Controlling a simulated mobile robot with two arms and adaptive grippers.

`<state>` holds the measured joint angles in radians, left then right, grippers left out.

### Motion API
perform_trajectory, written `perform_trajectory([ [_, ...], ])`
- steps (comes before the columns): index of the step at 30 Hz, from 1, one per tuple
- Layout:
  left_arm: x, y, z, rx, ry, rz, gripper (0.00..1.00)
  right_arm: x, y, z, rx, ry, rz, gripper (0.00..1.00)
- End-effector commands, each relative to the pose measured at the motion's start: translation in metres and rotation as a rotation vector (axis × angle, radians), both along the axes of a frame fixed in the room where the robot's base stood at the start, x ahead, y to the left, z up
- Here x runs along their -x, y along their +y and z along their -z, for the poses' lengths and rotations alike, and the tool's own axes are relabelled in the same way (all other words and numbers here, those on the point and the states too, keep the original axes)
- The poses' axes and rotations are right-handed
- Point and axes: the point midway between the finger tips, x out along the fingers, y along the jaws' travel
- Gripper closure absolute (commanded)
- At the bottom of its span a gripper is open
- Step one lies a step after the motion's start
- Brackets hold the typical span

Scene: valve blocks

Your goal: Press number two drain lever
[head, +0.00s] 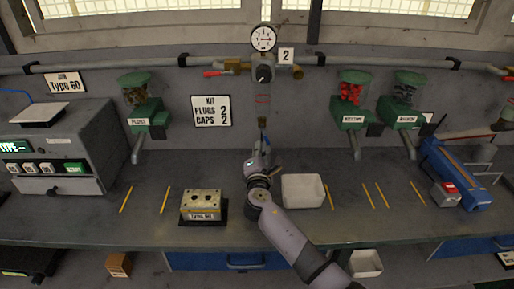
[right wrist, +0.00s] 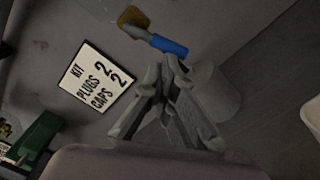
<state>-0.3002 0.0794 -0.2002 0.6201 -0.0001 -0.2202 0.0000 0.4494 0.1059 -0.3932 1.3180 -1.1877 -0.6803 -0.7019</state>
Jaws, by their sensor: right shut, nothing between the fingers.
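The number 2 sign (head: 286,55) hangs on the back wall beside a valve assembly (head: 263,73) with a round gauge (head: 263,39) above it and a red lever (head: 215,73) on its left. A short blue handle (right wrist: 168,46) with a brass-coloured end (right wrist: 133,17) shows in the right wrist view, just beyond my fingertips; I take it for the drain lever. My right gripper (head: 263,143) is shut and empty, pointing at the wall below the valve. Its closed fingers also show in the right wrist view (right wrist: 166,72). Contact with the blue handle cannot be told. My left gripper is out of view.
A kit sign (head: 211,111) is on the wall to the left. A labelled block (head: 201,205) and a white bin (head: 303,191) stand on the bench either side of my right arm. Dispensers (head: 352,100) hang at right. A grey cylinder (right wrist: 215,95) is close beside the fingers.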

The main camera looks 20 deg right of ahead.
Motion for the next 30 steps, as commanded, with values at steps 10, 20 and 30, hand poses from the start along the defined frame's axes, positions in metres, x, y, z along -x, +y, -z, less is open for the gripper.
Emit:
perform_trajectory([
  [10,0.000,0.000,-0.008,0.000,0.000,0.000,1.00,0.001,-0.009,-0.002,0.129,0.034,0.004,1.00],
  [20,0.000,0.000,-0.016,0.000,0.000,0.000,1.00,0.003,-0.016,-0.003,0.255,0.070,0.004,1.00],
  [30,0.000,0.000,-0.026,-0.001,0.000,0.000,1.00,0.005,-0.023,-0.004,0.398,0.111,0.004,1.00],
])
